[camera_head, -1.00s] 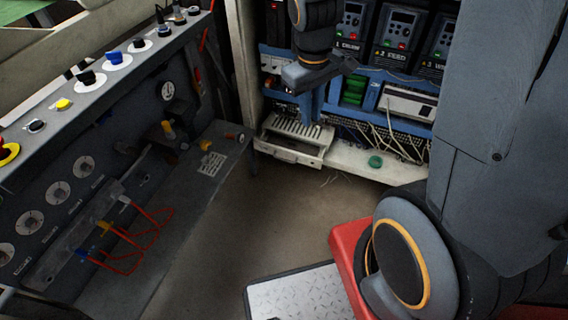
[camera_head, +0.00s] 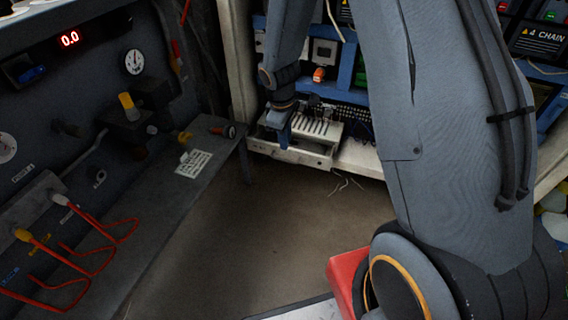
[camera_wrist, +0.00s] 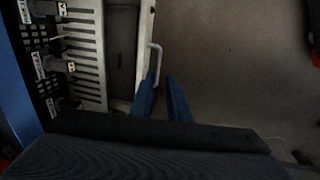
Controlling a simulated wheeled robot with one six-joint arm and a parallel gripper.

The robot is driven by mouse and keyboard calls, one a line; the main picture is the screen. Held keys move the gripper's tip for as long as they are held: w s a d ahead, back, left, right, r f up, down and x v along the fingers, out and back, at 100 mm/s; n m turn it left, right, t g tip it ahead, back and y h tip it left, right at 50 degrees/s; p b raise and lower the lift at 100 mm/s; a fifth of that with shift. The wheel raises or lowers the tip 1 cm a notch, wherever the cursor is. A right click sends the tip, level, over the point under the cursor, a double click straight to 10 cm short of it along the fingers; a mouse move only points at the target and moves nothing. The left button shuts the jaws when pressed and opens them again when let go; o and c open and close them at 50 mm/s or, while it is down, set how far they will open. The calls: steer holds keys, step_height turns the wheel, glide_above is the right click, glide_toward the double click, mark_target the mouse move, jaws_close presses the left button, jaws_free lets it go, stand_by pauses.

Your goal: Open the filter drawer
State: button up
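The filter drawer (camera_head: 312,160) is a pale, low box at the foot of the cabinet, below a slotted pale grille (camera_head: 318,127). In the wrist view, a dark band (camera_wrist: 121,45) lies between the grille and the drawer's front edge (camera_wrist: 144,40); I cannot tell for sure whether it is the drawer's open inside. A white bar handle (camera_wrist: 157,55) sticks out from the front. My gripper (camera_wrist: 163,82) is open, its two blue fingers apart, with the handle's near end between or just above them. In the head view my gripper (camera_head: 284,138) is at the drawer front, hiding part of it.
Thin loose wires (camera_head: 345,182) lie near the drawer. The brown floor (camera_head: 270,220) before it is clear.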

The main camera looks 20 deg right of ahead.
step_height(320, 180, down, 10)
steer(key=w+b, duration=0.2)
steer(key=b, duration=0.2)
steer(key=shift+d+r+b, duration=0.25)
steer(key=shift+d+b, duration=0.1)
jaws_close()
stand_by(1.2)
